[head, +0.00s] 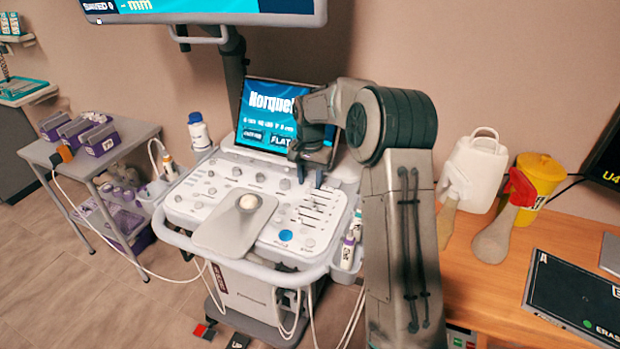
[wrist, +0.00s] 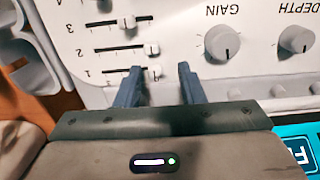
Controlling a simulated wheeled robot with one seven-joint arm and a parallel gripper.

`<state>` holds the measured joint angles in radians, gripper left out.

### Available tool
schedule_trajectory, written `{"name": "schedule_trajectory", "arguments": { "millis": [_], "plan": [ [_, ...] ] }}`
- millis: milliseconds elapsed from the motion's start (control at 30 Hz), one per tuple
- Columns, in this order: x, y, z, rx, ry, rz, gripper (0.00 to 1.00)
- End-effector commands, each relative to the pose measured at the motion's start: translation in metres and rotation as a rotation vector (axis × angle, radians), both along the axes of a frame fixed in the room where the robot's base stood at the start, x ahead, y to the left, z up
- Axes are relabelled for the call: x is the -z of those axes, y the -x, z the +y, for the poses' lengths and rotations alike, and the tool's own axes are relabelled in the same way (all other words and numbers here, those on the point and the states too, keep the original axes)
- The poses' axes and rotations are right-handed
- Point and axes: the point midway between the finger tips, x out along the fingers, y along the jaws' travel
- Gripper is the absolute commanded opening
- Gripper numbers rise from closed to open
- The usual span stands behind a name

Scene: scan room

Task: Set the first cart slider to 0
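The ultrasound cart (head: 215,215) has a bank of sliders (head: 318,208) on the right of its panel. In the wrist view the labels are upside down. The slider marked 1 (wrist: 155,71) is the lowest row, its white knob toward the right end of its slot. My gripper (wrist: 159,67) is open, with one blue-grey finger left of that knob and one to its right, a gap on the right side. In the head view my gripper (head: 309,178) is over the panel's upper right. I cannot tell whether a finger touches the panel or knob.
Slider 2 (wrist: 152,48) and slider 3 (wrist: 130,22) lie just beyond. The GAIN knob (wrist: 222,42) and DEPTH knob (wrist: 296,39) are to the right. A tilted screen (head: 268,115) stands behind the panel, and a probe rest (head: 235,225) lies left of the sliders.

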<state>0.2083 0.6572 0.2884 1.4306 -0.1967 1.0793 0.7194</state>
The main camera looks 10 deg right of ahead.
Motion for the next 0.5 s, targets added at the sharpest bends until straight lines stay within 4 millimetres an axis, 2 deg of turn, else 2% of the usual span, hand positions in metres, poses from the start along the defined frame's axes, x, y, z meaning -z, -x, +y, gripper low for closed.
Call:
{"name": "schedule_trajectory", "arguments": {
  "millis": [167, 267, 500],
  "plan": [
    [-0.005, 0.0, -0.001, 0.001, 0.001, 0.0, 0.35],
    [-0.018, 0.0, -0.001, 0.0, 0.002, -0.002, 0.35],
    [-0.071, -0.001, 0.0, -0.001, 0.002, -0.005, 0.35]
  ]
}}
